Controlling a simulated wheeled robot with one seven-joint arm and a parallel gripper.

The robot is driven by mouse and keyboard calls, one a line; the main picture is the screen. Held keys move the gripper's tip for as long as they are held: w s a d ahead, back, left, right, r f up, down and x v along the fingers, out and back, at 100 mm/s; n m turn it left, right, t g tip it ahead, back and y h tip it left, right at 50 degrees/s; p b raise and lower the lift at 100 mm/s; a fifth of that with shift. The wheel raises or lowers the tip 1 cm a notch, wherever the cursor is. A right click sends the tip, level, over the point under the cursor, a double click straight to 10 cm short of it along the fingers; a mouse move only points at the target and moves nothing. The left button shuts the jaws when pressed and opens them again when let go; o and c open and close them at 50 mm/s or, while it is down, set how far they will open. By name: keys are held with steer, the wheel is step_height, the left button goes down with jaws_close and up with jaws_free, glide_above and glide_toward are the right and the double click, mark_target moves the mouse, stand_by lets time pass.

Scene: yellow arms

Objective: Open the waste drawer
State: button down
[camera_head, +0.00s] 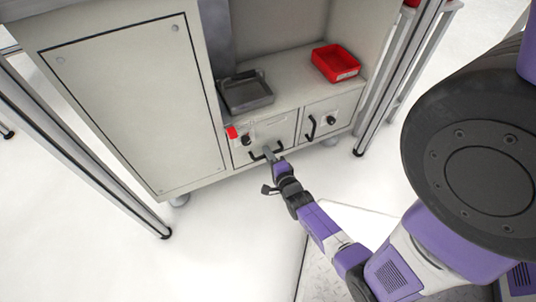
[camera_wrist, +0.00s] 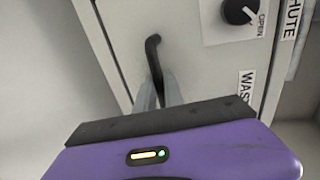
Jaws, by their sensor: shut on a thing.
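The waste drawer (camera_head: 279,131) is the left of two light grey fronts low in the cabinet. Its front looks about flush with the cabinet. In the wrist view, the front (camera_wrist: 190,65) carries a partly hidden label starting "WAS". Its black bar handle (camera_head: 253,156) also shows in the wrist view (camera_wrist: 153,48), running down between my fingers. My gripper (camera_head: 270,153) is shut on this handle, and its fingers show in the wrist view (camera_wrist: 160,92). The purple gripper body hides the handle's lower part. A black knob (camera_head: 246,141) marked "OPEN" sits on the front, also in the wrist view (camera_wrist: 238,11).
A second front with a black handle (camera_head: 311,127) is to the right. A grey tray (camera_head: 247,104) and a red bin (camera_head: 336,73) stand on the shelf above. A large closed panel (camera_head: 135,105) is at left. White floor (camera_head: 215,235) before the cabinet is mostly clear.

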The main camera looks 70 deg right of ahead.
steer(key=shift+a, duration=0.1)
steer(key=f+p+v, duration=0.2)
steer(key=f+v, duration=0.2)
steer(key=v, duration=1.5)
steer(key=shift+s+a+p, duration=0.35)
steer(key=shift+s+a, duration=0.05)
steer(key=shift+s, duration=0.15)
steer(key=c, duration=1.5)
jaws_free()
steer(key=shift+o, duration=0.2)
steer(key=p+v, duration=0.2)
steer(key=v, duration=0.6)
steer(key=shift+d, duration=0.1)
